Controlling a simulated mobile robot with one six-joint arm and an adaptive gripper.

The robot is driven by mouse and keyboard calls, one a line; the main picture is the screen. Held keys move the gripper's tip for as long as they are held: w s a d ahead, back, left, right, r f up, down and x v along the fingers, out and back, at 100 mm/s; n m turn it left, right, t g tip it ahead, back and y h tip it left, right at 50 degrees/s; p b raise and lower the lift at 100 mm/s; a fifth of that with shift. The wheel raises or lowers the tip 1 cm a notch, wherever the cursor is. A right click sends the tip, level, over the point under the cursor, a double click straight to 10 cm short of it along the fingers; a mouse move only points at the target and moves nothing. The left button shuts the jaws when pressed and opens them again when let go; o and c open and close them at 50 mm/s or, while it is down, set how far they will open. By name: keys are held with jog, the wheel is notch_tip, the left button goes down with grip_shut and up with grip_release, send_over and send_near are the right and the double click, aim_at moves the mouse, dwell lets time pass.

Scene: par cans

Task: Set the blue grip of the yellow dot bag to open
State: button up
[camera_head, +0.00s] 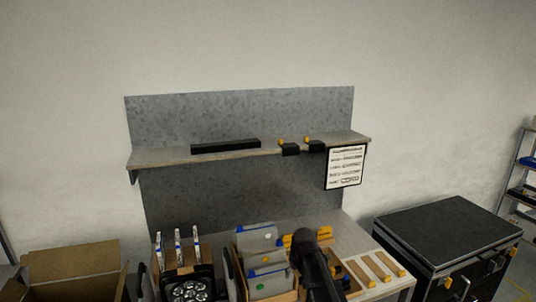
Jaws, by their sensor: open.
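Several grey bags stand one behind another in a cardboard-brown box (240,284) at the bottom middle of the head view. Each shows some blue along its top. The front bag (268,285) has a green dot and a blue grip (266,272). The middle bag (258,261) has a blue piece near its top right; its dot is too small to read surely. The rear bag (256,233) has a pale, perhaps yellow dot. I cannot tell any grip's setting. My black arm rises just right of the bags; my gripper's fingers do not show.
A par can (188,291) stands left of the bags, before upright white-and-blue items (178,247). An open carton (70,272) is far left. A wooden tray (371,269) and a black case (448,232) are right. A shelf (225,155) crosses the back panel.

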jog(key=s+d+f+m+g+b, duration=0.1)
jog(key=s+d+f+b, duration=0.2)
jog(key=s, duration=0.7)
jog(key=s+d+f+m+g+b, duration=0.1)
jog(key=s+d+f+b, duration=0.2)
jog(key=s, duration=0.7)
jog(key=shift+d+f+g+h, duration=0.4)
jog(key=shift+d+f, duration=0.25)
jog(key=shift+d, duration=0.05)
